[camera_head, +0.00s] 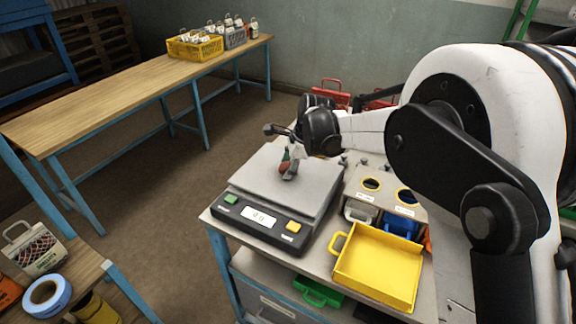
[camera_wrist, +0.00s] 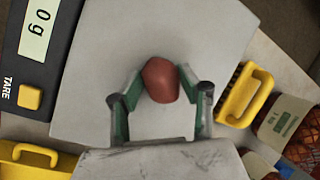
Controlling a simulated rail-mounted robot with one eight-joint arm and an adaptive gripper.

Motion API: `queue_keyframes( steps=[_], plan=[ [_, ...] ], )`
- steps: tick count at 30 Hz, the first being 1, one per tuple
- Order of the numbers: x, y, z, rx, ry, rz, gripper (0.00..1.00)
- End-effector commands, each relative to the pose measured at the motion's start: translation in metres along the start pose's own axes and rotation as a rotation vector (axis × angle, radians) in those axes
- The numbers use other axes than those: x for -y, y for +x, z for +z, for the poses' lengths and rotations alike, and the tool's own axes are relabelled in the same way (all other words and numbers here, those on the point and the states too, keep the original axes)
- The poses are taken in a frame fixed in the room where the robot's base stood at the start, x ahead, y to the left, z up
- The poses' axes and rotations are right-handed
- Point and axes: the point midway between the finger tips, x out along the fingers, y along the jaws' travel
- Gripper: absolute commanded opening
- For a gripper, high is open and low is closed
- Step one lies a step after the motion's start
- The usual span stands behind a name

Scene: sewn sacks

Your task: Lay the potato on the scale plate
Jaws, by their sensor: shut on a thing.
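The potato (camera_wrist: 160,80) is reddish brown and sits between the green-padded fingers of my gripper (camera_wrist: 160,88), which is shut on it. In the head view the potato (camera_head: 285,168) shows below my gripper (camera_head: 289,163), over the scale plate. The scale plate (camera_head: 260,180) is a flat grey square on a dark scale; it fills much of the wrist view (camera_wrist: 100,60). The scale display (camera_head: 259,216) reads 0 g. Whether the potato touches the plate I cannot tell.
A yellow tray (camera_head: 378,268) stands right of the scale, with a sorting box with round holes (camera_head: 372,185) behind it. A long wooden table (camera_head: 120,95) at the back left bears a yellow crate (camera_head: 195,48) of small sacks. A blue tape roll (camera_head: 47,297) lies at the lower left.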

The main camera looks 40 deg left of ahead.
Motion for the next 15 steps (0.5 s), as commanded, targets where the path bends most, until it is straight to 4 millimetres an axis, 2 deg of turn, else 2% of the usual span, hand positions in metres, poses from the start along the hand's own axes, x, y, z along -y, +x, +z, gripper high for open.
queue_keyframes(
  steps=[3, 4, 8, 15],
  plan=[
    [-0.0009, 0.0032, -0.0009, 0.0, 0.0, 0.0, 0.09],
    [-0.0008, 0.0028, -0.0008, 0.0, 0.0, 0.0, 0.39],
    [-0.0006, 0.002, -0.0006, 0.0, 0.0, 0.0, 0.56],
    [-0.0005, 0.0017, -0.0005, 0.0, 0.0, 0.0, 0.56]
  ],
)
